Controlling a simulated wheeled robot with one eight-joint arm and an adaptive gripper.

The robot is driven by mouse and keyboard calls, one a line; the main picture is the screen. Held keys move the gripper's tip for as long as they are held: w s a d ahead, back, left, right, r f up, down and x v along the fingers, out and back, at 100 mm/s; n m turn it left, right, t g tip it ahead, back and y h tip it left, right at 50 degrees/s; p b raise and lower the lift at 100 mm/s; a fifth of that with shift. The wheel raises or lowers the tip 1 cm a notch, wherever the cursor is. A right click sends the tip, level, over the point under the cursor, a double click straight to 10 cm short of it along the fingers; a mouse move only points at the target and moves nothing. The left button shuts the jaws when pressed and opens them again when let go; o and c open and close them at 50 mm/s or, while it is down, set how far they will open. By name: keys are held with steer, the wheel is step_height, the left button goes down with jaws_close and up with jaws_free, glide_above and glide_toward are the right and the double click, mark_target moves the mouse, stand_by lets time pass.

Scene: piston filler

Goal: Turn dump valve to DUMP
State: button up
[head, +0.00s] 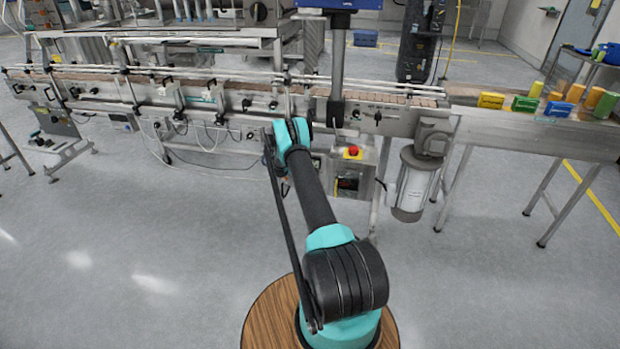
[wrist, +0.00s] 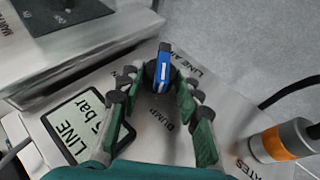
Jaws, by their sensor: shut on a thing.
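The dump valve's blue handle (wrist: 163,68), with a dark round base, sits between the fingertips of my gripper (wrist: 159,84) in the wrist view. My gripper is shut on the valve, with one green finger on each side. The handle lies roughly up and down in the picture. The word DUMP is printed below it, partly between the fingers, and LINE AIR is to its upper right. In the head view my own arm hides the valve and my fingers.
A gauge display (wrist: 75,125) reading in bar is left of the fingers. A fitting with an orange band (wrist: 283,142) is at right. In the head view a red emergency stop (head: 352,152) and a grey motor (head: 412,185) stand right of my arm, under the conveyor (head: 400,118).

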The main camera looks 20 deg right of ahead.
stand_by(0.4)
steer(key=o, duration=1.2)
steer(key=shift+c, duration=0.2)
steer(key=v, duration=1.2)
steer(key=shift+s+a+r, duration=0.1)
